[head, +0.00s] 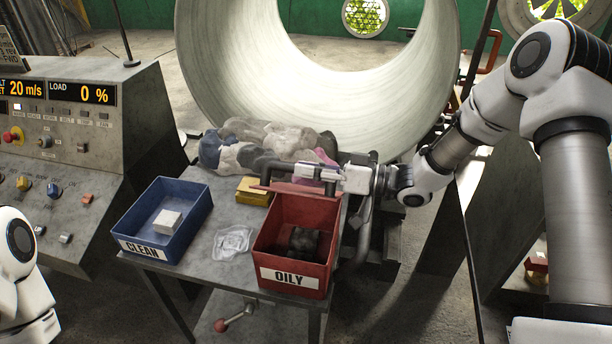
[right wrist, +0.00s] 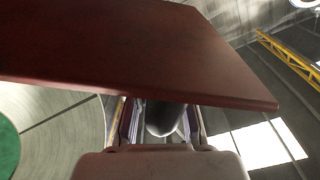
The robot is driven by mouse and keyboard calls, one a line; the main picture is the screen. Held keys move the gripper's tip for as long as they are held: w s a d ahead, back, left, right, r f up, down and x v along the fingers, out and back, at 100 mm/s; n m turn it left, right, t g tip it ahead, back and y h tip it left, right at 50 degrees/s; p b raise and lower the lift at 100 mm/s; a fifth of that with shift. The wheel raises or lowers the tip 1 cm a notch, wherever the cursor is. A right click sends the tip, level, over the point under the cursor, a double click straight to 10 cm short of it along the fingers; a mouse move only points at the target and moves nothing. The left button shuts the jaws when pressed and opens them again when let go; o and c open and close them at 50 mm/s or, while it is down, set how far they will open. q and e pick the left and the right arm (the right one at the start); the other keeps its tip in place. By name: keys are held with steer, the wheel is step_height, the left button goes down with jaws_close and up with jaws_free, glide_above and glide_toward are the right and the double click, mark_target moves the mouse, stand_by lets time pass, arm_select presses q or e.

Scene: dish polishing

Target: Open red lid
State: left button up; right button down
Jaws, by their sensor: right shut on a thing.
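The red bin (head: 324,279) labelled OILY stands at the right front of the metal table, with dark items inside. Its red lid (head: 268,190) is swung up at the bin's back edge, seen nearly edge-on, so the bin's inside shows.
A blue bin (head: 133,247) labelled CLEAN, with a white block (head: 168,222) in it, stands at left. A clear crumpled cloth (head: 233,241) lies between the bins. A yellow box (head: 251,191) and a rag pile (head: 265,143) are behind. A large pale drum (head: 215,70) stands beyond.

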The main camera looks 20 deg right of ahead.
steer(key=shift+w+d+r+p, duration=0.35)
steer(key=shift+w+d+r, duration=0.15)
steer(key=shift+w+r, duration=0.2)
steer(key=shift+w+f, duration=0.1)
steer(key=c, duration=1)
jaws_free()
steer(key=shift+d, duration=0.1)
steer(key=v, duration=1.1)
steer(key=shift+s+d, duration=0.25)
steer(key=shift+s+f, duration=0.1)
